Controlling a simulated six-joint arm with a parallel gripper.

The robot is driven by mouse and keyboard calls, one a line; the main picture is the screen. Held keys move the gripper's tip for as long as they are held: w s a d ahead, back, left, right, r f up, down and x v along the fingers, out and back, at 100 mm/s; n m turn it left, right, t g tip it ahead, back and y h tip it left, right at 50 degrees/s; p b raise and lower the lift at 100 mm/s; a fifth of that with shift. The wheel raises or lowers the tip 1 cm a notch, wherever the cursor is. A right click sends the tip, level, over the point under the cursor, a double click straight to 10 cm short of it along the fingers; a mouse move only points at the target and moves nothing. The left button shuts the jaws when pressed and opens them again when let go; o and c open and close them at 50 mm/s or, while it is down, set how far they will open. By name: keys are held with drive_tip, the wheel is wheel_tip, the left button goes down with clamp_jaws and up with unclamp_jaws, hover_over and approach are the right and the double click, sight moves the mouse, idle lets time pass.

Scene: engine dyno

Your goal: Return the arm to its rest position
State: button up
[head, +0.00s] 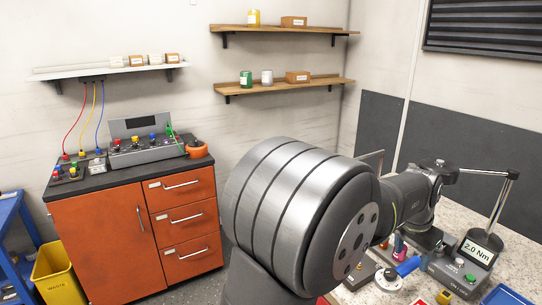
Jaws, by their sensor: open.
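The large grey and silver banded cylinder filling the middle of the head view is a link of my arm, very close to the camera. A darker jointed part of my arm shows behind it at the right, above the workbench (515,262). I cannot make out my gripper's fingers; the near link hides part of the bench and of the arm. No held object shows.
A grey unit (455,272) with buttons and a "2.0 Nm" display (479,250) stand on the bench beside a blue-handled part (408,266). An orange cabinet (125,240), yellow waste bin (60,272) and blue cart (12,245) stand left. Wall shelves (285,85) hang behind.

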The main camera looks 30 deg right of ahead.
sight(408, 264)
drive_tip(key=x, duration=0.2)
drive_tip(key=a+x, duration=0.1)
drive_tip(key=x, duration=0.1)
drive_tip(key=shift+f, duration=0.2)
drive_tip(key=shift+w, duration=0.3)
drive_tip(key=shift+s, duration=0.15)
drive_tip(key=shift+s, duration=0.15)
drive_tip(key=v, duration=0.2)
drive_tip(key=d+v, duration=0.1)
drive_tip(key=v, duration=0.4)
drive_tip(key=shift+d+r, duration=0.4)
drive_tip(key=shift+r, duration=0.1)
drive_tip(key=x, duration=0.2)
drive_tip(key=a+x, duration=0.1)
drive_tip(key=x, duration=0.4)
drive_tip(key=shift+a+f, duration=0.4)
drive_tip(key=shift+f, duration=0.05)
drive_tip(key=shift+w+m, duration=0.6)
drive_tip(key=shift+w, duration=0.2)
drive_tip(key=shift+o, duration=0.5)
